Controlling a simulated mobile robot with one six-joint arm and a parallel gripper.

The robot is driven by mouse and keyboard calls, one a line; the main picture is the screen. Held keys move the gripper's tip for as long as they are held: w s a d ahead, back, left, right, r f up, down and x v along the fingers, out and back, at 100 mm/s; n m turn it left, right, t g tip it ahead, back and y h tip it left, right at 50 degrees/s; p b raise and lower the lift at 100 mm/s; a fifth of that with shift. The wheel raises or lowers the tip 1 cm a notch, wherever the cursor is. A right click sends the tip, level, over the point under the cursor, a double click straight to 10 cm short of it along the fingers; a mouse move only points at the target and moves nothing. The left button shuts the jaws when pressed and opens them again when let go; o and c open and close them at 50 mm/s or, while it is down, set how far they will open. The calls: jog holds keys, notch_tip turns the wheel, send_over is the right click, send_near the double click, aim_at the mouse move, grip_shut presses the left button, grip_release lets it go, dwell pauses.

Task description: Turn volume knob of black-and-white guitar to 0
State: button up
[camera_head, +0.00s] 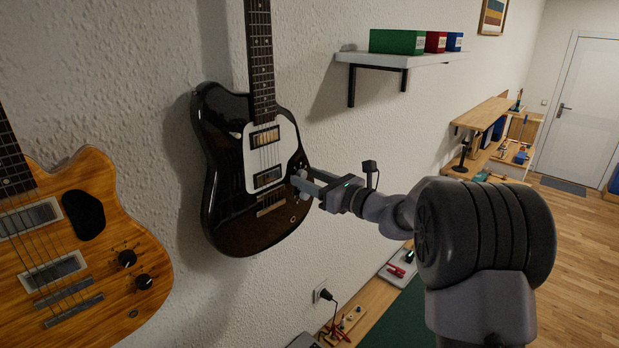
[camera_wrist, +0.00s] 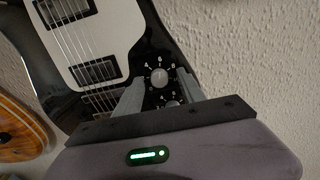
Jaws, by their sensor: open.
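The black-and-white guitar (camera_head: 224,180) hangs on the wall, with a black body and a white pickguard. In the wrist view, its body (camera_wrist: 150,40) fills the upper middle. A round grey knob (camera_wrist: 159,77) with white dial numbers around it shows between my fingers. A second knob (camera_wrist: 172,104) sits just below it, partly hidden by my gripper. My gripper (camera_wrist: 160,90) is open, one finger to each side of the upper knob. Whether the fingers touch it I cannot tell. In the head view my gripper (camera_head: 303,180) reaches the guitar's right edge and hides the knobs.
An orange wood-grain guitar (camera_head: 75,230) hangs at the left. A wall shelf (camera_head: 400,60) with green, red and blue boxes is above right. Below are a wooden bench (camera_head: 360,315) and a plugged wall socket (camera_head: 322,292). Open floor lies at the right, toward a white door (camera_head: 590,110).

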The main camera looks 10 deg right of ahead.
grip_shut()
jog(key=shift+f+b, duration=0.15)
jog(key=shift+b, duration=0.5)
